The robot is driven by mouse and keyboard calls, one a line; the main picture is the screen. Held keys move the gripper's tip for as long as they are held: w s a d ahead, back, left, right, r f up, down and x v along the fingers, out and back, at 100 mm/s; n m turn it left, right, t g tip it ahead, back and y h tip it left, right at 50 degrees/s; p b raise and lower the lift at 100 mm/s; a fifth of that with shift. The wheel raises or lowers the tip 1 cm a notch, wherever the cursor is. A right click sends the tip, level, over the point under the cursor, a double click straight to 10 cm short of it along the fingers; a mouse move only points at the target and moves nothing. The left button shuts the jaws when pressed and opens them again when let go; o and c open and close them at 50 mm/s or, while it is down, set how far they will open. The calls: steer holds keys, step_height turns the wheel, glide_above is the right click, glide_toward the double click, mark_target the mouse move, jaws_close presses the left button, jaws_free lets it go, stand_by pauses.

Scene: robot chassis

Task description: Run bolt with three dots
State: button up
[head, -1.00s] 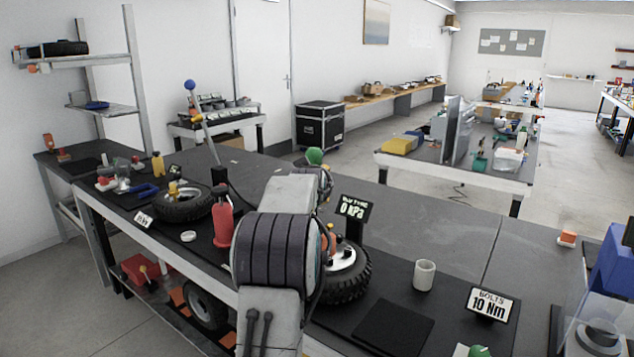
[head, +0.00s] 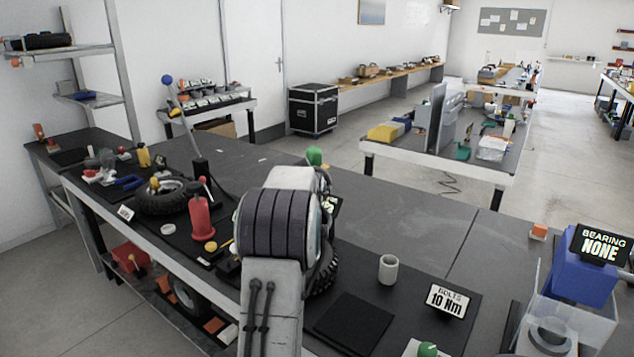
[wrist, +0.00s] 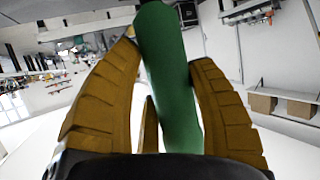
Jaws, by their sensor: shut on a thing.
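In the wrist view my gripper (wrist: 165,56) is shut on a long green handle (wrist: 168,75), with one ribbed yellow finger on each side. In the head view my arm hides the gripper. A green rounded top (head: 314,156) shows just above the arm; I cannot tell if it is the same tool. A black tyre (head: 327,272) shows partly behind my arm, its hub hidden. I cannot make out any bolt with three dots.
A red bottle (head: 201,218) and another tyre (head: 163,197) stand left of my arm. A pale cup (head: 388,268) and a dark pad (head: 354,322) lie to its right. A blue bin (head: 583,279) and a "BEARING NONE" sign (head: 600,245) are at far right. The bench's back is mostly clear.

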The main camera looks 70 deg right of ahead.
steer(key=shift+r+b, duration=0.15)
steer(key=shift+b, duration=0.2)
step_height(320, 180, down, 6)
steer(key=b, duration=0.5)
steer(key=shift+r+b, duration=0.25)
steer(key=shift+b, duration=0.1)
steer(key=shift+f, duration=0.15)
stand_by(0.5)
steer(key=shift+f+b, duration=0.35)
steer(key=shift+f, duration=0.15)
stand_by(0.6)
steer(key=shift+r+p, duration=1.9)
steer(key=shift+r, duration=1.15)
steer(key=shift+s, duration=0.1)
